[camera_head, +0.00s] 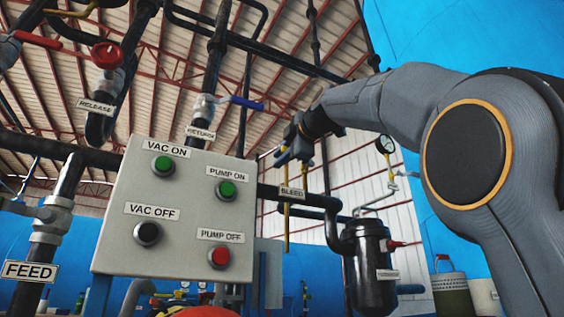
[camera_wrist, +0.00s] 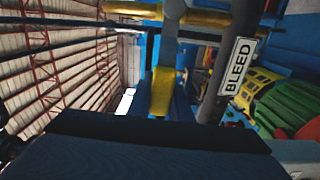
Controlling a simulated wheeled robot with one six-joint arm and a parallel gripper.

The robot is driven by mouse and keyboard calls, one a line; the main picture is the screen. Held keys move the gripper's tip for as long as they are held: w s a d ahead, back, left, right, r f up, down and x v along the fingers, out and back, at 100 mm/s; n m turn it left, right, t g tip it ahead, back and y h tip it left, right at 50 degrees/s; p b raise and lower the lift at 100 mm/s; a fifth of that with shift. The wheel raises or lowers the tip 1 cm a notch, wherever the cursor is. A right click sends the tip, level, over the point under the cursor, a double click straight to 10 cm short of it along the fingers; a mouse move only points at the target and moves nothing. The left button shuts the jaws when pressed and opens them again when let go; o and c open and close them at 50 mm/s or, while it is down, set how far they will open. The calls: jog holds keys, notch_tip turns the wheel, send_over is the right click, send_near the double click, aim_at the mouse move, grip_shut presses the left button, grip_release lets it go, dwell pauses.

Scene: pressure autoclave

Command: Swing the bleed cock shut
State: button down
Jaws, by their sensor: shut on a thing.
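The BLEED label (camera_head: 291,192) hangs on a dark pipe in the middle of the head view, and it also shows in the wrist view (camera_wrist: 237,66). The bleed cock is just above it, small and partly hidden by my gripper (camera_head: 287,150). In the wrist view a yellow lever (camera_wrist: 163,92) runs down from the grey valve stem towards my gripper. My gripper is shut on this lever. The fingertips are mostly hidden behind the dark gripper body, and the exact angle of the lever is hard to tell.
A grey control panel (camera_head: 180,215) with several buttons stands left of the cock. A thin brass pipe (camera_head: 287,228) hangs below the cock. A blue-handled valve (camera_head: 240,103) is up left.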

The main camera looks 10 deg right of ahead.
jog(key=shift+w+f+n+b, duration=0.1)
jog(key=shift+f+n+b, duration=0.2)
jog(key=shift+f+n, duration=0.1)
jog(key=c, duration=1.6)
grip_release()
jog(key=shift+r, duration=0.1)
jog(key=shift+v, duration=3.9)
